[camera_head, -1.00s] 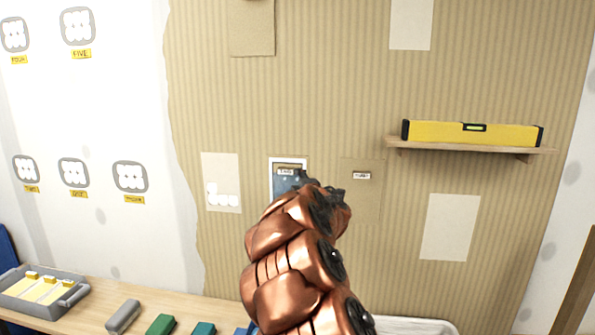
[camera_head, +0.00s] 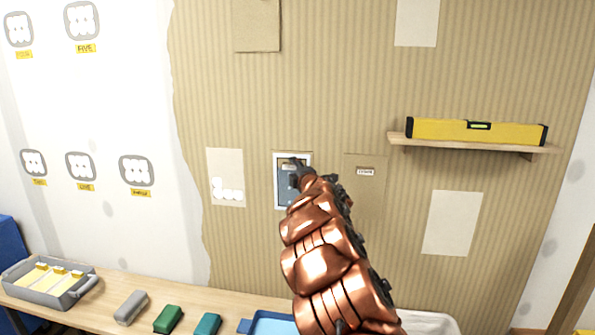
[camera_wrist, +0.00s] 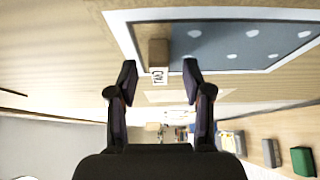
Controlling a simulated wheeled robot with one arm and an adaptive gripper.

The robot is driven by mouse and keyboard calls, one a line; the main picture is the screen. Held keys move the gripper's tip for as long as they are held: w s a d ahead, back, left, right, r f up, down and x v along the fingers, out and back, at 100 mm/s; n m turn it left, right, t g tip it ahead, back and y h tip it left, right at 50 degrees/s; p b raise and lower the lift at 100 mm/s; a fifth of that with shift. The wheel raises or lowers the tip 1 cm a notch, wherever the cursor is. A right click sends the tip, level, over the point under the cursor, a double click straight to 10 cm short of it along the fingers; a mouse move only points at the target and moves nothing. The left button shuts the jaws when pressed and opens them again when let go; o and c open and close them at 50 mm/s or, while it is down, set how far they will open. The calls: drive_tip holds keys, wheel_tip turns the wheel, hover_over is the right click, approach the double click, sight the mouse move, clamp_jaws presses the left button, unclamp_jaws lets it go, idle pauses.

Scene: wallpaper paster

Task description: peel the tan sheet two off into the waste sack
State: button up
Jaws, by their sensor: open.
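A blue-grey spotted panel (camera_head: 283,188) with a white border is on the tan striped wall; it also fills the top of the wrist view (camera_wrist: 240,45). A small brown tab (camera_wrist: 158,52) with a white label (camera_wrist: 159,75) stands at its edge. The label's word is not clear to me, so I cannot tell which sheet is two. My gripper (camera_head: 297,178) is in front of this panel. In the wrist view my gripper (camera_wrist: 159,72) is open, with the tab and label between or just beyond the fingertips; contact is unclear. I cannot make out a waste sack.
A tan patch (camera_head: 366,195) with a white label is right of the panel. A shelf (camera_head: 470,144) carries a yellow level (camera_head: 475,131). A bench (camera_head: 110,302) below holds a grey tray (camera_head: 75,290) and several coloured blocks. A blue thing (camera_head: 8,250) is at the left edge.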

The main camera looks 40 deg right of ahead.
drive_tip(key=shift+w+d, duration=0.3)
drive_tip(key=shift+w, duration=0.35)
drive_tip(key=shift+c, duration=0.4)
clamp_jaws()
